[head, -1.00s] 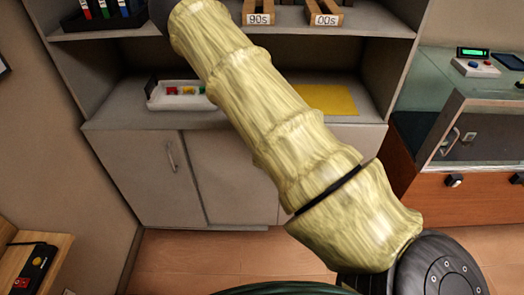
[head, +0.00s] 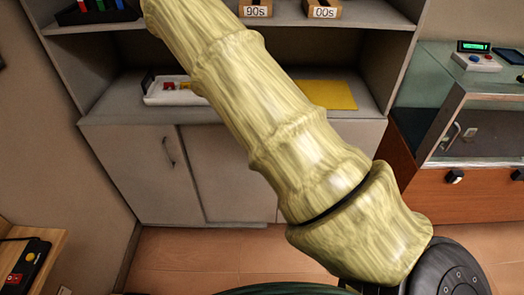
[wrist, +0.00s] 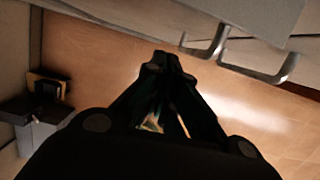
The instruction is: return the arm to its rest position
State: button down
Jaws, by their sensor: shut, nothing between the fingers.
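My arm (head: 270,120) reaches diagonally across the head view, from the lower right up past the top edge. It passes in front of the shelf unit, and its far end is out of that view. My gripper (wrist: 167,62) shows in the wrist view, dark, with its fingertips together and nothing between them. The wooden floor lies beyond the fingertips.
The shelf unit (head: 135,160) holds a white tray (head: 160,98) and a yellow sheet (head: 325,95). Cabinet handles (wrist: 270,75) show close to my gripper's upper right in the wrist view. A glass case (head: 480,115) stands right; a dark device (head: 28,268) sits lower left.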

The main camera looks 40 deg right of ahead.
jog(key=shift+v, duration=2.95)
jog(key=shift+a, duration=0.25)
jog(key=s+a+f+m+y, duration=0.3)
jog(key=s+a+f+m, duration=1.25)
jog(key=f, duration=0.25)
jog(key=s+a+f+m+g, duration=0.1)
jog(key=s+a+f+m, duration=0.1)
jog(key=s+m, duration=0.5)
jog(key=s+a+f+m+g+h, duration=0.1)
jog(key=s+a+f+m, duration=0.2)
jog(key=s, duration=1)
jog(key=a+m, duration=0.2)
jog(key=m, duration=0.1)
jog(key=shift+m, duration=0.35)
jog(key=shift+a+f, duration=0.1)
